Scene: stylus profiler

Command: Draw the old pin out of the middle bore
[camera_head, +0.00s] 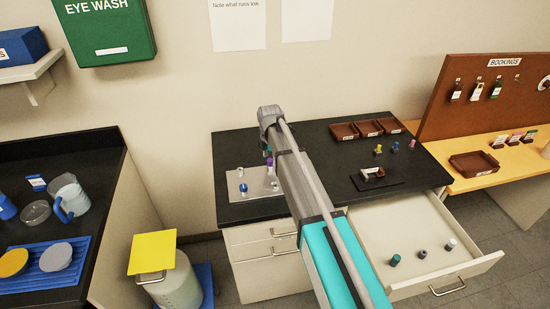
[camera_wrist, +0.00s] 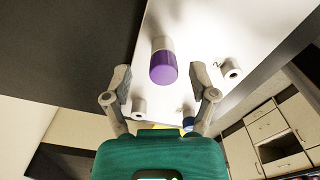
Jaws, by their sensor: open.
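A pin with a purple end and a pale body (camera_wrist: 162,66) stands out from a pale plate (camera_wrist: 185,30) in the wrist view. My gripper (camera_wrist: 160,82) is open, with one finger on each side of the purple end. Whether either finger touches it I cannot tell. Pale hollow collars (camera_wrist: 231,72) stand on the plate on either side, and a blue-ended piece (camera_wrist: 188,122) shows lower down. In the head view the purple end (camera_head: 270,163) shows above the grey plate (camera_head: 236,194) on the black bench, beside my arm, which hides part of the plate.
An open drawer (camera_head: 415,225) on the right holds several small capped pieces. A dark block (camera_head: 376,182) and loose coloured pieces (camera_head: 378,149) lie on the bench before brown trays (camera_head: 370,128). A yellow-lidded bin (camera_head: 152,252) stands left of the bench.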

